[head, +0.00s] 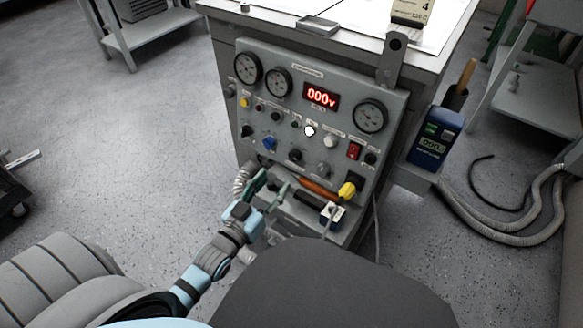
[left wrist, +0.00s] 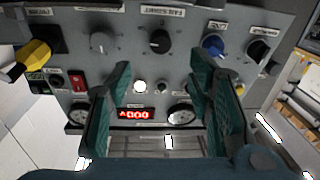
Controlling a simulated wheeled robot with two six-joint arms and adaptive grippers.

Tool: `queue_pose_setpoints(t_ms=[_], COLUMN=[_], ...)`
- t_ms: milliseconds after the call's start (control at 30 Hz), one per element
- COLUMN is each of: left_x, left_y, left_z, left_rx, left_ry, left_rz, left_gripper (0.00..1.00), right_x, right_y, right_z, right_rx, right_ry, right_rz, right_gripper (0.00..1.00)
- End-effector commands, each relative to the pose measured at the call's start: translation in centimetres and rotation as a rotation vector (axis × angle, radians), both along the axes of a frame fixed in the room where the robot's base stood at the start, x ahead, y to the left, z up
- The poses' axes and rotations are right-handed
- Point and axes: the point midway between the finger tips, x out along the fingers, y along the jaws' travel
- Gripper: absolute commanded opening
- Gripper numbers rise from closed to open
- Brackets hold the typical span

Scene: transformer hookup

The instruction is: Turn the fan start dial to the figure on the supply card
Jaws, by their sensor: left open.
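The fan start dial is a black knob (head: 295,155) in the middle of the grey control panel (head: 300,80). In the left wrist view, which is upside down, the dial (left wrist: 160,40) sits just beyond and between my fingertips, under an inverted "FAN START" label. My left gripper (head: 270,188) is open and empty, below the dial and apart from it; its green fingers (left wrist: 163,68) spread wide in the wrist view. A card (head: 412,12) showing a 4 stands on the cabinet top, cut off by the frame edge. My right gripper is out of view.
A blue knob (head: 268,143) and a grey knob (head: 324,169) flank the dial. A yellow handle (head: 347,190) is lower right. A red display (head: 321,96) reads 000V. A shelf below holds an orange-handled tool (head: 318,187) and a small box (head: 332,213).

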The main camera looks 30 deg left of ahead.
Motion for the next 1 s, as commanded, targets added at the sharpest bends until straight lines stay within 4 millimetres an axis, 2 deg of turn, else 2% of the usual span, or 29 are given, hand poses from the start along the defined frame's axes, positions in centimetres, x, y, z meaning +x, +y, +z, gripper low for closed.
queue_pose_setpoints(t_ms=[133,333,500,700,767,1000], left_x=[3.8,7.9,9.1,9.2,9.2,9.2], left_y=[-0.2,-0.4,-0.5,-0.6,-0.6,-0.6], left_z=[0.1,0.1,0.0,0.0,0.0,0.0], left_rx=[0.003,0.003,0.003,0.004,0.004,0.004], left_ry=[-0.004,-0.001,0.000,0.000,0.000,0.000], left_rz=[0.003,0.003,0.001,0.000,0.000,-0.001], left_gripper=[0.47,0.47,0.47,0.47,0.41,0.02], right_x=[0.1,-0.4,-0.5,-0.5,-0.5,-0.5], right_y=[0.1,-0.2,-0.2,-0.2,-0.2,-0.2], right_z=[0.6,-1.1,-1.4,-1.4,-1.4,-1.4], right_rx=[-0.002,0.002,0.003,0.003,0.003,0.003], right_ry=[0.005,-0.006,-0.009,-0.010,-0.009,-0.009], right_rz=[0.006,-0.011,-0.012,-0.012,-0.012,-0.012], right_gripper=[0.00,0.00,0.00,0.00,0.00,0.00])
